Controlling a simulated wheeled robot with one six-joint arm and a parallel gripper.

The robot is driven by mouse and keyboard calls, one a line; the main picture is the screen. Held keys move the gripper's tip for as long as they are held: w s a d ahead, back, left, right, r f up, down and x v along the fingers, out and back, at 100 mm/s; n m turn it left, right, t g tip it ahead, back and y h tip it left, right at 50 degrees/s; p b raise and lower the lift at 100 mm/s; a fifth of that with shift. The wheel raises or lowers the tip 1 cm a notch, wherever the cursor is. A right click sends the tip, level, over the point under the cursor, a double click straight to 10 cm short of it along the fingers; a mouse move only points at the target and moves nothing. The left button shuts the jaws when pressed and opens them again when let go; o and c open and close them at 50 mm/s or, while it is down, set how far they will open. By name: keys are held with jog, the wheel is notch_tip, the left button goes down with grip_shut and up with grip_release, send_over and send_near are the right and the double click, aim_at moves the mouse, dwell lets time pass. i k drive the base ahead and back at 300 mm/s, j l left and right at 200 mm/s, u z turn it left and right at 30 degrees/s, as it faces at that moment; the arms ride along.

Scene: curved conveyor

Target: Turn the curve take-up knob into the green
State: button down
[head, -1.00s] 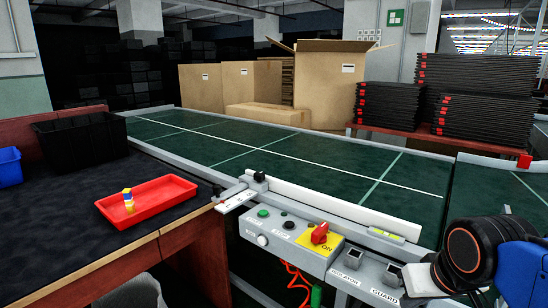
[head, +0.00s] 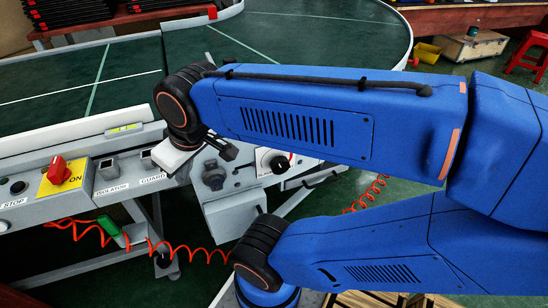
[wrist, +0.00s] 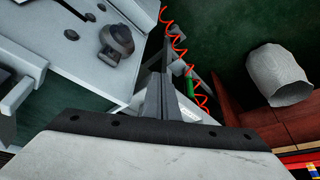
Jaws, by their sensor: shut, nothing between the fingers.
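A black round knob (head: 272,162) on a white dial plate shows below my forearm in the head view; a small red mark shows at its right, and my arm hides part of the plate. A grey lobed knob (head: 214,175) stands on a grey bracket to its left; a similar knob (wrist: 117,42) shows upper left in the wrist view. I cannot tell which knob is the take-up. No green zone is readable. My gripper (head: 229,150) is shut and empty, above and close to the grey knob, apparently apart from it; its fingers (wrist: 166,72) also show in the wrist view.
The control box with a red switch (head: 60,170) lies left, beside the isolator and guard boxes. A red coiled cable (head: 190,250) hangs below. The green curved belt (head: 290,40) lies behind.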

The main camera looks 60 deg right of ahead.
aim_at(280, 166)
jog(key=k+j+z, duration=0.2)
jog(key=k+j, duration=0.75)
jog(key=k, duration=0.15)
